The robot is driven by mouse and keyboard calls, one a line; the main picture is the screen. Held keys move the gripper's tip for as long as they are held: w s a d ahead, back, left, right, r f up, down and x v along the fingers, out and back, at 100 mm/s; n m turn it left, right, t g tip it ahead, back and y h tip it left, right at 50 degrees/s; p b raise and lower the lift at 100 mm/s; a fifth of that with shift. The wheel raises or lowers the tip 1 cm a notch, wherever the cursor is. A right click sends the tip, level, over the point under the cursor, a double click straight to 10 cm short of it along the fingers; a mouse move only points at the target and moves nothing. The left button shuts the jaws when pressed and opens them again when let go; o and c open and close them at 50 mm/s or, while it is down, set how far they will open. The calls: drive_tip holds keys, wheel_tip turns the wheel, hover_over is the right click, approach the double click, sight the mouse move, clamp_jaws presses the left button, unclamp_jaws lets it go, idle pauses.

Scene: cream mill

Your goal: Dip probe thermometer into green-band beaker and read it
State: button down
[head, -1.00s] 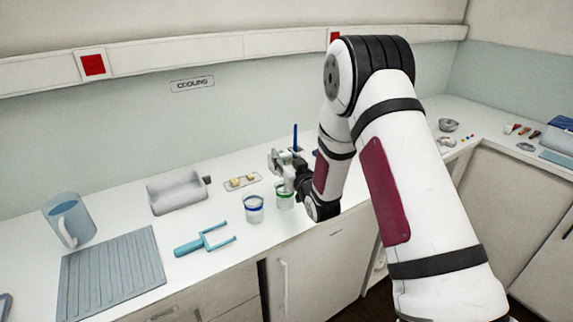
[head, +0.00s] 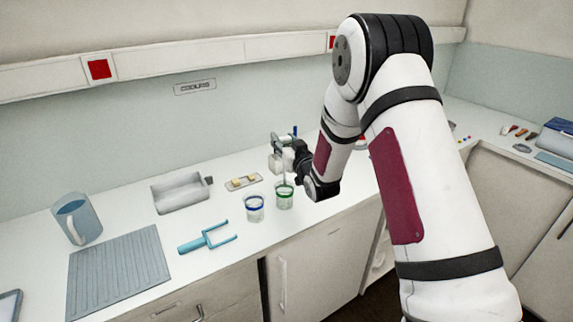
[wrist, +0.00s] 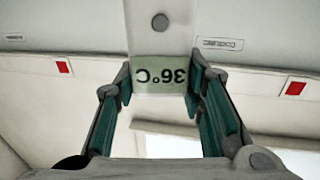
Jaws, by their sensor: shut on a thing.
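My gripper (head: 285,150) is shut on the probe thermometer and sits above the green-band beaker (head: 284,198). In the wrist view, the thermometer's pale body (wrist: 160,45) stands between the gripper's two fingers (wrist: 160,88). Its display (wrist: 166,75) appears upside down and reads 36 °C. In the head view, a thin probe (head: 284,178) points down from the gripper to the beaker's mouth. I cannot tell whether its tip is in the contents. The green-band beaker stands upright on the counter, just right of a blue-band beaker (head: 254,208).
A blue two-pronged tool (head: 205,240) lies left of the beakers. Behind are a small tray with pale pieces (head: 243,183) and a grey basin (head: 180,193). A blue mug (head: 75,222) and ribbed mat (head: 118,270) are at left. A blue upright object shows behind my gripper.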

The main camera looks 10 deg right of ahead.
drive_tip(key=shift+r+p, duration=0.65)
drive_tip(key=shift+r, duration=1.8)
drive_tip(key=shift+a+m+h, duration=0.1)
drive_tip(key=shift+m+h, duration=0.4)
drive_tip(key=shift+h, duration=0.3)
drive_tip(key=shift+m+h, duration=0.3)
drive_tip(key=shift+h, duration=0.2)
